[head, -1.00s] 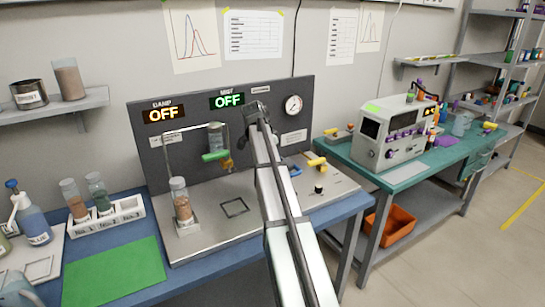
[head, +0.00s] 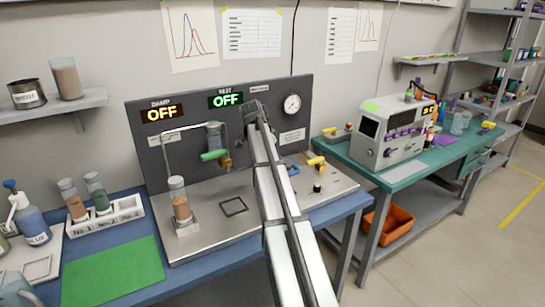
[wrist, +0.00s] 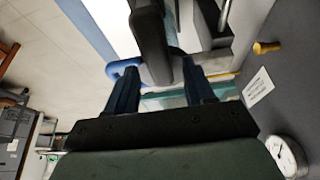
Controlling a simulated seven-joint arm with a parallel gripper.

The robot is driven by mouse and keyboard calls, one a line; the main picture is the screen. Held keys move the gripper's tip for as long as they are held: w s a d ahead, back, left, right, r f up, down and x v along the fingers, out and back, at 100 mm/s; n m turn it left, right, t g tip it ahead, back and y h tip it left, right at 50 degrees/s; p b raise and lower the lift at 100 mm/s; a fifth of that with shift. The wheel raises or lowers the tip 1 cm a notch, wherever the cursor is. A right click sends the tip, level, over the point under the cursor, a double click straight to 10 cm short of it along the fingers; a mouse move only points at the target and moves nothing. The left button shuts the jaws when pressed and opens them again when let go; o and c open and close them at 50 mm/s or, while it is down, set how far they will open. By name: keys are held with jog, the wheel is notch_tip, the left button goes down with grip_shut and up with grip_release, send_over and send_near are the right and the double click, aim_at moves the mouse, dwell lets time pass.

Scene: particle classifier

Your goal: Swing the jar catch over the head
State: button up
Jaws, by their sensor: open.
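On the machine's grey panel, a clear jar-like head (head: 214,136) hangs with a green handle (head: 213,155) just below it. A brass-coloured fitting (head: 226,163) sits beside the handle. I cannot tell which part is the jar catch. A sample jar with brown powder (head: 180,204) stands upright on the left of the deck, under a bent tube. My gripper (wrist: 160,72) points down in front of the panel, to the right of the head. Its two fingers are apart. In the head view my arm hides the fingers. A dark bar shows near the fingers; contact cannot be told.
A blue handle (head: 291,169) and a yellow handle (head: 317,162) stand on the deck's right side. A gauge (head: 292,104) is on the panel. A tube rack (head: 108,218) and green mat (head: 113,271) lie left. The middle of the deck (head: 234,188) has open room.

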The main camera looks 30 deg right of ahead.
jog(key=shift+r, duration=0.1)
jog(key=v, duration=1.3)
jog(key=shift+a+r, duration=0.2)
jog(key=shift+r, duration=0.05)
jog(key=shift+d, duration=0.1)
